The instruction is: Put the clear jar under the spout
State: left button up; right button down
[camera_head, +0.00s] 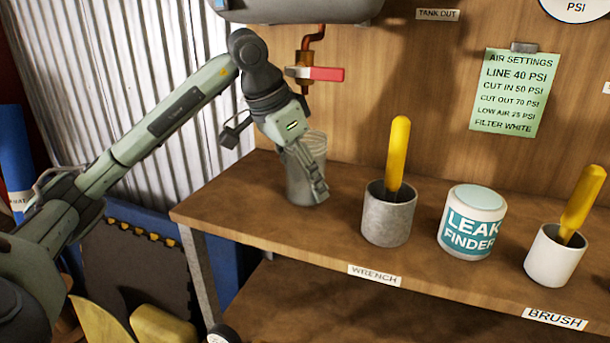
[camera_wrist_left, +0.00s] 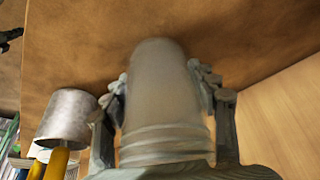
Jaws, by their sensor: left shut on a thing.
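The clear jar (camera_head: 294,181) is upright at the left end of the wooden shelf, partly hidden by my gripper. My left gripper (camera_head: 312,182) is shut on it. In the left wrist view the jar (camera_wrist_left: 163,95) fills the middle, with the fingers of my left gripper (camera_wrist_left: 165,105) on both sides of it. The spout (camera_head: 304,82) is a copper pipe with a brass valve and a red handle, above the jar. Whether the jar's base touches the shelf is hard to tell. My right gripper is not in view.
A grey metal cup (camera_head: 388,222) with a yellow handle stands right of the jar, behind the WRENCH label. Farther right are a LEAK FINDER tub (camera_head: 470,225) and a white cup (camera_head: 553,258) with another yellow handle. A grey tank (camera_head: 300,8) hangs above.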

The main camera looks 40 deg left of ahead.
pick_arm(q)
jog(key=shift+f, duration=0.1)
jog(key=o, duration=0.9)
jog(key=shift+c, duration=0.2)
jog(key=o, duration=0.4)
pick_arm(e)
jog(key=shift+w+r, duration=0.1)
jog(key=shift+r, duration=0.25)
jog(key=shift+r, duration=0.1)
